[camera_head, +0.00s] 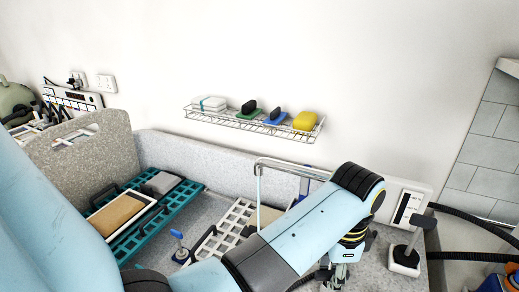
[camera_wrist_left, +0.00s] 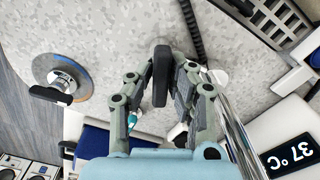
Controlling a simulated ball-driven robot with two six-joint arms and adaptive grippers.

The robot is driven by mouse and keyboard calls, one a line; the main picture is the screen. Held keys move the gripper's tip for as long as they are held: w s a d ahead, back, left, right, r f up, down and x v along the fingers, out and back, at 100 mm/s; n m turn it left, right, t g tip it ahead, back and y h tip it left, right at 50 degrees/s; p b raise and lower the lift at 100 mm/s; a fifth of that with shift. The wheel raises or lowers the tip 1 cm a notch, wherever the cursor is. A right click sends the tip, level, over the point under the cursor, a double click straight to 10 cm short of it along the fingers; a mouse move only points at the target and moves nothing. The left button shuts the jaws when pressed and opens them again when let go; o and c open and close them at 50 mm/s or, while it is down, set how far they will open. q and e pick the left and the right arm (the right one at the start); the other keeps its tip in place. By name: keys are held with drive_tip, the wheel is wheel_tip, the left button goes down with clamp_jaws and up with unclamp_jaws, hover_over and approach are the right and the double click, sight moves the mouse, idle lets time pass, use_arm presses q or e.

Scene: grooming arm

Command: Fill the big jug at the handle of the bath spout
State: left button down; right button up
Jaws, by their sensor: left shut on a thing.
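My left gripper (camera_head: 338,275) hangs low at the right of the head view, partly hidden by its own wrist. In the left wrist view, my left gripper (camera_wrist_left: 160,95) is shut on a dark upright handle (camera_wrist_left: 160,75) with a grey rounded end. What the handle belongs to is unclear. The chrome bath spout pipe (camera_head: 290,167) rises behind my left forearm. A metal tube (camera_wrist_left: 238,130) shows right of the fingers in the wrist view. I cannot make out the big jug. My right gripper is not in view.
A black-topped lever (camera_head: 405,250) stands right of the gripper, before a white display panel (camera_head: 408,203). A wire shelf (camera_head: 255,125) hangs above; a teal rack (camera_head: 150,215) lies left.

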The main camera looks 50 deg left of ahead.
use_arm(q)
drive_tip(key=shift+w+a+r+m, duration=0.1)
drive_tip(key=shift+w+m, duration=0.05)
drive_tip(key=shift+m, duration=0.35)
drive_tip(key=m, duration=0.2)
drive_tip(key=shift+m, duration=0.4)
drive_tip(key=c, duration=1.7)
unclamp_jaws()
drive_tip(key=shift+m, duration=0.5)
drive_tip(key=o, duration=0.5)
drive_tip(key=shift+r, duration=3.9)
